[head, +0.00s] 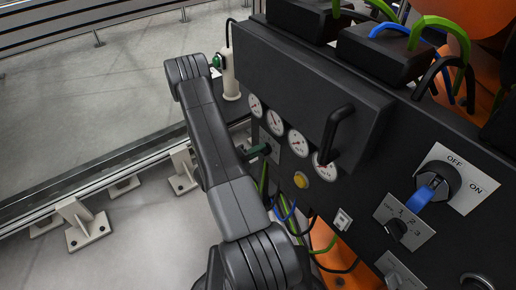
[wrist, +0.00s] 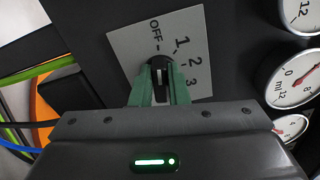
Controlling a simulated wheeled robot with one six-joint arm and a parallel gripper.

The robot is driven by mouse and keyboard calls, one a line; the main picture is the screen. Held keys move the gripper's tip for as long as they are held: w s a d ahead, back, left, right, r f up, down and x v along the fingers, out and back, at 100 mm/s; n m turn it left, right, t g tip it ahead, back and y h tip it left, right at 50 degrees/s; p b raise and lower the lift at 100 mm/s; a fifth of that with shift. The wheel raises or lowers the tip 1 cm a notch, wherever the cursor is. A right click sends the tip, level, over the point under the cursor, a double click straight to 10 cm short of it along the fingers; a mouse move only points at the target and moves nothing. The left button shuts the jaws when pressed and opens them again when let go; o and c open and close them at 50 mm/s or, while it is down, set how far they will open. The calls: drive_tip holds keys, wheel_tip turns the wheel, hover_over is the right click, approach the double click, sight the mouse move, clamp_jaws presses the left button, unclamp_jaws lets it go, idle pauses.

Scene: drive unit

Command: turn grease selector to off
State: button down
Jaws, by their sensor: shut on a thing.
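A black selector knob (wrist: 158,66) sits on a light grey plate (wrist: 125,48) marked OFF, 1, 2 and 3 in the wrist view. I read no name on this plate. My gripper (wrist: 159,90) is shut on the knob, with one green finger on each side. A pale line on the knob runs roughly up and down the picture, with OFF just above it. Which end is the pointer I cannot tell. In the head view my gripper (head: 260,150) reaches the plate (head: 271,143) below the gauges, and the knob is hidden there.
Round gauges (head: 296,141) line the panel above the plate. A black handle (head: 336,132) juts out nearby. Right of it are a blue-handled OFF/ON switch (head: 432,190) and another numbered selector (head: 397,228).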

idle(0.4)
drive_tip(key=c, duration=1.4)
unclamp_jaws()
drive_tip(key=p+v, duration=0.1)
drive_tip(key=v, duration=1.2)
drive_tip(key=shift+s+a, duration=0.25)
drive_tip(key=shift+a, duration=0.1)
drive_tip(key=x, duration=1.4)
drive_tip(key=shift+b, duration=0.45)
